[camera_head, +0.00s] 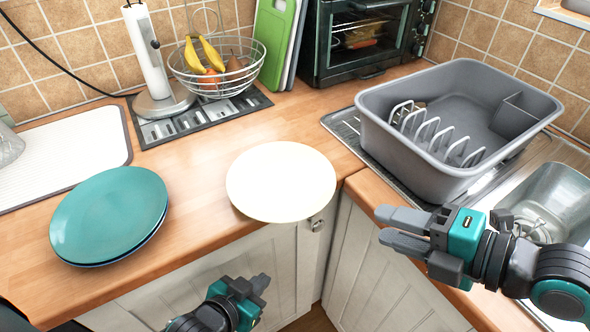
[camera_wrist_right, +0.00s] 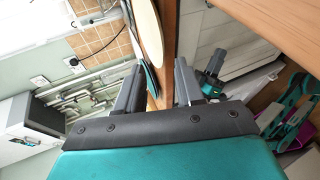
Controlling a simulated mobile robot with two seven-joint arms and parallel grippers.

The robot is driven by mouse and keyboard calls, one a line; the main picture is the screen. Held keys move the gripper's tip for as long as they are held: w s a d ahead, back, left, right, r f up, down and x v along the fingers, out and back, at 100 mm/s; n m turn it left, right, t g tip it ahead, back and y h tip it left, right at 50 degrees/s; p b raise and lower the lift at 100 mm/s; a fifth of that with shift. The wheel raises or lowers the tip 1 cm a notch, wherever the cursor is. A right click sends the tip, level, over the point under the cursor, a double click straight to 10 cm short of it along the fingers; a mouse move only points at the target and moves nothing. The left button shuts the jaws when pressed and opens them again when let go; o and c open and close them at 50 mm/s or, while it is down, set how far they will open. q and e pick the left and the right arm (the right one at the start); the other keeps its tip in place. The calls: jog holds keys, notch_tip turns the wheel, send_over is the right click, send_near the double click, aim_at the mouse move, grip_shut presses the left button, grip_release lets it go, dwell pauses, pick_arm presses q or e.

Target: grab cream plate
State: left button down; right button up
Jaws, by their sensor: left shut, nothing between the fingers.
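The cream plate (camera_head: 281,181) lies on the wooden counter near its front corner, its front edge reaching the counter's edge; nothing is on it. Part of it shows at the top of the right wrist view (camera_wrist_right: 147,30). My left gripper (camera_head: 264,281) is shut and empty, below and in front of the plate, against the cabinet front; it also shows in the right wrist view (camera_wrist_right: 213,72). My right gripper (camera_head: 382,229) points left, to the right of the plate and apart from it. Its fingers (camera_wrist_right: 158,88) are spread with nothing between them.
Teal plates (camera_head: 110,215) are stacked left of the cream plate. A grey dish rack (camera_head: 400,150) stands on the sink at the right. A wire fruit basket (camera_head: 218,68), paper towel holder (camera_head: 147,50) and toaster oven (camera_head: 365,40) stand behind. The counter between the plates is clear.

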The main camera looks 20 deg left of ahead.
aim_at(324, 204)
jog(key=p+x, duration=0.1)
jog(key=x, duration=1.1)
jog(key=shift+w+a+f+p, duration=0.15)
jog(key=shift+a+f+p, duration=0.15)
jog(key=shift+p, duration=0.1)
jog(key=shift+c, duration=0.3)
grip_shut()
jog(key=shift+r, duration=0.15)
